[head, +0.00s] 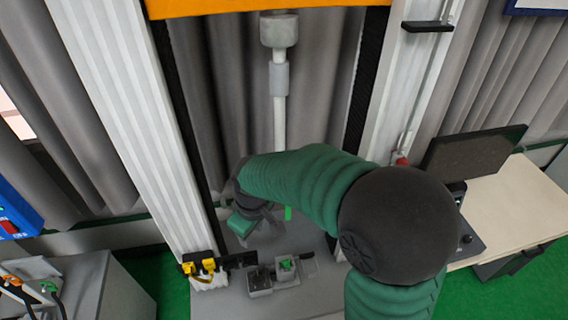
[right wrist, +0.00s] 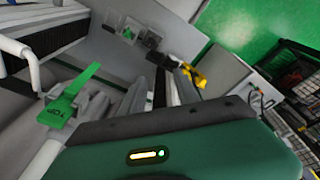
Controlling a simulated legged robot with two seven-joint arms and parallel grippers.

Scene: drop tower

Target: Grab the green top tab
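The green top tab (right wrist: 72,97), lettered "TOP", shows at the left of the right wrist view, beside a pale rod. In the head view a small piece of bright green (head: 288,213), probably the same tab, shows just below my right forearm. My right gripper (head: 254,218) is at the end of the green arm, left of that green piece. It is small and partly hidden by its own wrist, and I cannot make out its fingers. In the right wrist view the green housing fills the bottom and no fingertips show. My left gripper is in neither view.
A pale vertical rod (head: 279,115) hangs between the tower's white columns (head: 130,110). Small grey boxes (head: 259,282) sit on the grey base, one with green inside. Yellow clips (head: 208,265) are at the left column's foot. A desk with a monitor (head: 472,150) stands at right.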

